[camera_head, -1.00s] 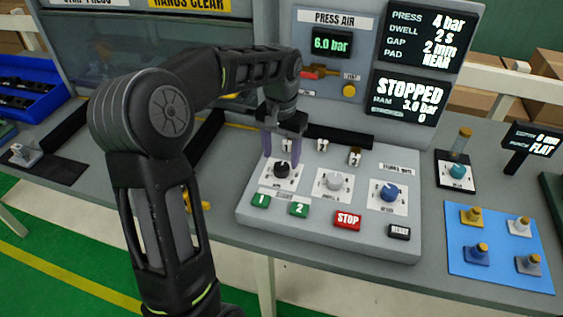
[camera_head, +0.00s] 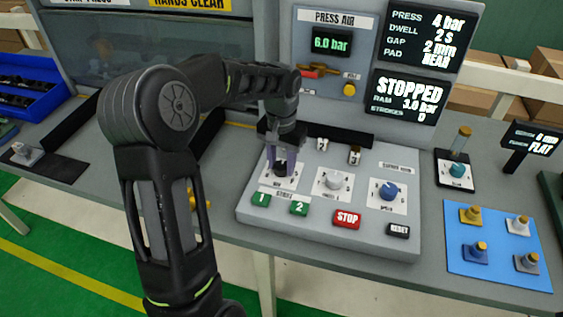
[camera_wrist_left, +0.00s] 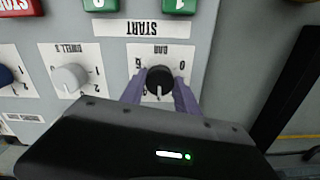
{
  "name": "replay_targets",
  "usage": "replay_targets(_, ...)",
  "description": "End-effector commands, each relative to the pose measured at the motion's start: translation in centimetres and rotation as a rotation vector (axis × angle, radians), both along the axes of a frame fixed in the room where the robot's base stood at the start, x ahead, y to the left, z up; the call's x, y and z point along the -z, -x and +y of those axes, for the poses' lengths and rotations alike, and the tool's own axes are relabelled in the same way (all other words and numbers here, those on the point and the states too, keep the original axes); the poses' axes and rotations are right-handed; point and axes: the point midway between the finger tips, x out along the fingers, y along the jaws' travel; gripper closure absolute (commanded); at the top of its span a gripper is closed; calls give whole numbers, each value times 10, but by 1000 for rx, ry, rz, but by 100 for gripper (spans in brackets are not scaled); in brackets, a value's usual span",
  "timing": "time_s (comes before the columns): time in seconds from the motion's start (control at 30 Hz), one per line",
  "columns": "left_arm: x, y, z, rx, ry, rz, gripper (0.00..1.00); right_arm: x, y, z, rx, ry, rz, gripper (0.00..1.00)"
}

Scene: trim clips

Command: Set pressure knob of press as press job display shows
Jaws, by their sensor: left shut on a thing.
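The black pressure knob (camera_head: 281,169) sits at the left of the control box. It also shows in the wrist view (camera_wrist_left: 159,79), where its plate is upside down and reads BAR, with a white pointer line toward the picture's bottom. My left gripper (camera_head: 279,166) points down over the knob and is shut on it, one purple finger at each side; the wrist view shows these fingers too (camera_wrist_left: 160,92). My right gripper is not in view.
The status display (camera_head: 408,98) reads STOPPED, RAM 3.0 bar. A white knob (camera_head: 333,181), a blue knob (camera_head: 388,192), green buttons 1 and 2, a red STOP button (camera_head: 347,218) and RESET are close by. The air gauge (camera_head: 331,43) reads 6.0 bar.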

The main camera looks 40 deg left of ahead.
Motion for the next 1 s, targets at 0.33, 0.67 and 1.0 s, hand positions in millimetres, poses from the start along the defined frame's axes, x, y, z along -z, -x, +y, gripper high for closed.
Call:
replay_targets(0.33,0,0,0,0,0,0,100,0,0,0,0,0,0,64)
replay_targets(0.67,0,0,0,28,0,0,100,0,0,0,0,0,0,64)
replay_targets(1.0,-1,0,0,196,0,-1,100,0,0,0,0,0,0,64)
